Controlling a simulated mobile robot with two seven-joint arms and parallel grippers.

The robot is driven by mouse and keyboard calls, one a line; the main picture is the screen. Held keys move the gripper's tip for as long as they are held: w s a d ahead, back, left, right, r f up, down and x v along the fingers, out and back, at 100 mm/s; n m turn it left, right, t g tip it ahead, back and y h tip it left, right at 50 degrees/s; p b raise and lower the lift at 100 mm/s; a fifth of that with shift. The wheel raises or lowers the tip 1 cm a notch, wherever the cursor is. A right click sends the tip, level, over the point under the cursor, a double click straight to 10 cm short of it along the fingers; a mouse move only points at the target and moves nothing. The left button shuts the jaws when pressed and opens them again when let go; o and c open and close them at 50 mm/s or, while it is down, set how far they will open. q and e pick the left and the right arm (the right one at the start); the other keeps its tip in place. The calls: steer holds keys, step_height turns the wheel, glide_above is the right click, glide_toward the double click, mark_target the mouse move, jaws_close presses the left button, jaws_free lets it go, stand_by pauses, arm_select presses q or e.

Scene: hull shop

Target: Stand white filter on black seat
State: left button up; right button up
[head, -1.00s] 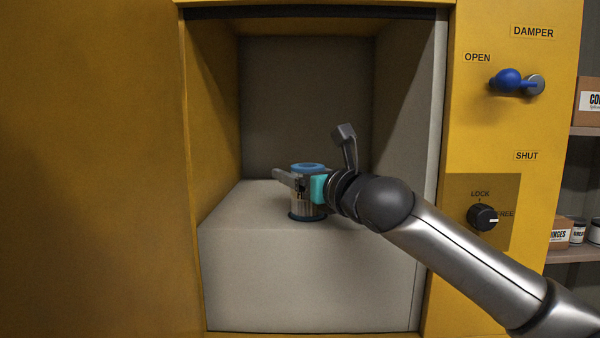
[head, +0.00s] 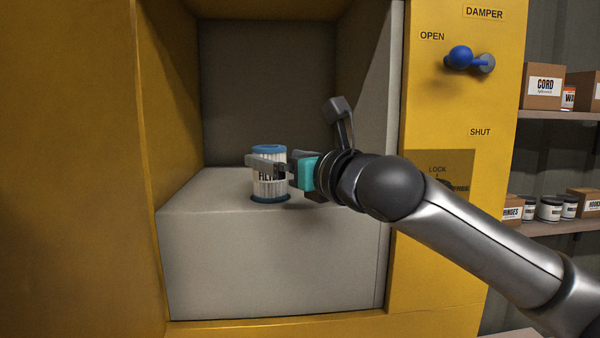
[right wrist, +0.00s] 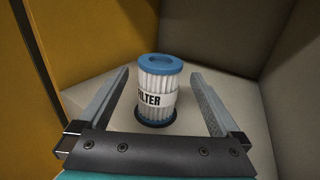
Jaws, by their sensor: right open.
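The white filter (head: 268,186), with blue ends and a FILTER label, stands upright on a grey block inside the yellow cabinet. A dark round seat (head: 270,199), wider than the filter, shows at its foot; the filter appears to stand on it. Both show in the right wrist view, the filter (right wrist: 157,82) upright above the dark seat (right wrist: 141,121). My right gripper (head: 266,165) is open, its fingers either side of the filter, with clear gaps in the wrist view. My left gripper is out of view.
The grey block (head: 270,260) fills the lower part of the cabinet opening, with yellow walls close on the left. A blue damper handle (head: 461,57) and a LOCK label are on the right panel. Shelves (head: 560,116) with boxes and jars stand further right.

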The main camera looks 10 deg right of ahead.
steer(key=b+v, duration=0.1)
steer(key=v, duration=0.4)
steer(key=shift+s+d, duration=0.1)
steer(key=shift+s, duration=0.15)
steer(key=shift+f, duration=0.1)
